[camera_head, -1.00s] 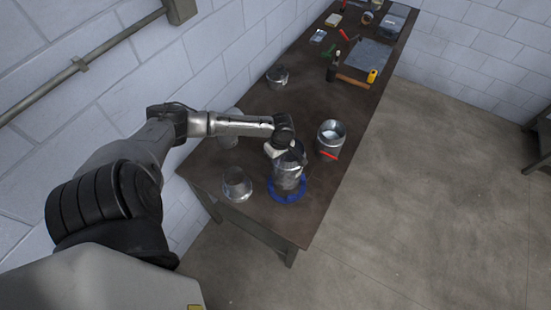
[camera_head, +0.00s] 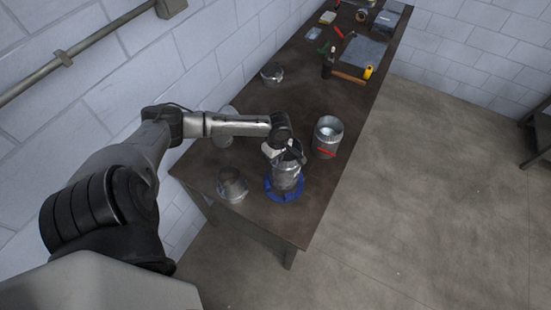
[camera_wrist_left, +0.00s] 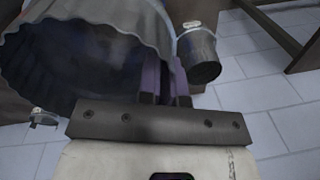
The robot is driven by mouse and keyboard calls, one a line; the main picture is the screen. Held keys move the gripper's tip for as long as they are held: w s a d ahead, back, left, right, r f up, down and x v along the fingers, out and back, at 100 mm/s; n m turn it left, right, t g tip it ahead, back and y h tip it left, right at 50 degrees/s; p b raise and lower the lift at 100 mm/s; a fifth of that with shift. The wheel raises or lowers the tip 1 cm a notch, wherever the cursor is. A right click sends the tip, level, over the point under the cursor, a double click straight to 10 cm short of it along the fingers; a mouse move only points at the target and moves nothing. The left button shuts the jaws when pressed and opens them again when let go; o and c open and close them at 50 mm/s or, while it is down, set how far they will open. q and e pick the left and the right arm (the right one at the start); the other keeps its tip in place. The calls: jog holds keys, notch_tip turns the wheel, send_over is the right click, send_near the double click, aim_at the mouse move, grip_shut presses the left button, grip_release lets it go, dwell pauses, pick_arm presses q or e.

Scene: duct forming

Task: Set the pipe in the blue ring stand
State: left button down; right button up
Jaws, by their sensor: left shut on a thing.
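The metal pipe (camera_head: 286,177) stands roughly upright at the blue ring stand (camera_head: 284,194) near the front of the table. Blue shows around its lower end; I cannot tell whether it rests fully on the base. My left gripper (camera_head: 279,150) is at the pipe's upper rim and shut on its wall. In the left wrist view the fingers (camera_wrist_left: 166,85) grip the wavy rim beside the open mouth of the pipe (camera_wrist_left: 85,60). My right gripper is not in view.
A second metal pipe (camera_head: 327,135) with a red mark stands right of the gripper. A metal cone piece (camera_head: 232,185) stands to the left, and a round piece (camera_head: 225,128) lies behind the arm. A small pot (camera_head: 272,74) and several tools stand farther back.

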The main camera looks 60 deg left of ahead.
pick_arm(q)
notch_tip(320, 180, down, 7)
jog(key=b, duration=0.2)
jog(key=shift+b, duration=0.4)
jog(key=shift+r, duration=0.15)
dwell(0.5)
jog(key=c, duration=1.2)
grip_release()
notch_tip(320, 180, up, 14)
jog(key=w+b, duration=0.1)
jog(key=shift+w+a, duration=0.15)
jog(key=shift+a, duration=0.05)
